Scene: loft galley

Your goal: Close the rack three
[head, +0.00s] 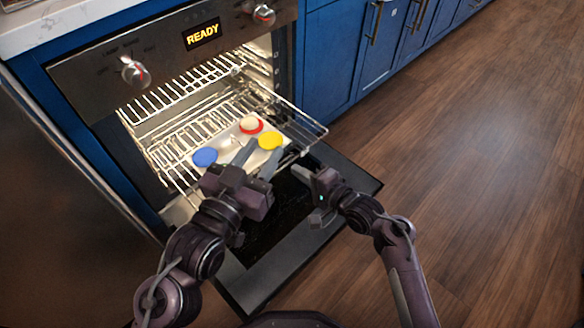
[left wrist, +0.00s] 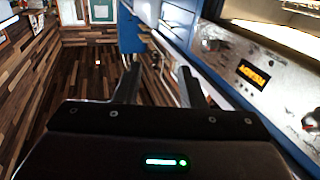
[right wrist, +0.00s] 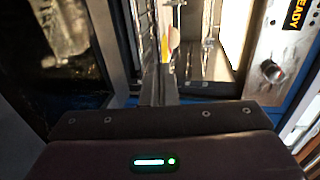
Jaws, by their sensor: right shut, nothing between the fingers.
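The oven is open, with several wire racks inside. One wire rack (head: 308,119) is pulled far out over the lowered door (head: 345,180). A pale tray (head: 212,143) with blue, yellow and red-rimmed round pieces shows at this rack; the exact level it rests on is hard to tell. My left gripper (head: 257,158) is open and empty, its fingers overlapping the tray's front part in the head view. Its spread fingers also show in the left wrist view (left wrist: 159,85). My right gripper (head: 304,176) is shut and empty near the rack's front right; its closed fingers show in the right wrist view (right wrist: 159,85).
The oven panel (head: 165,55) with knobs and a READY display (head: 202,34) is above the opening. Blue cabinets (head: 335,55) stand to the right. The wooden floor (head: 480,150) on the right is clear.

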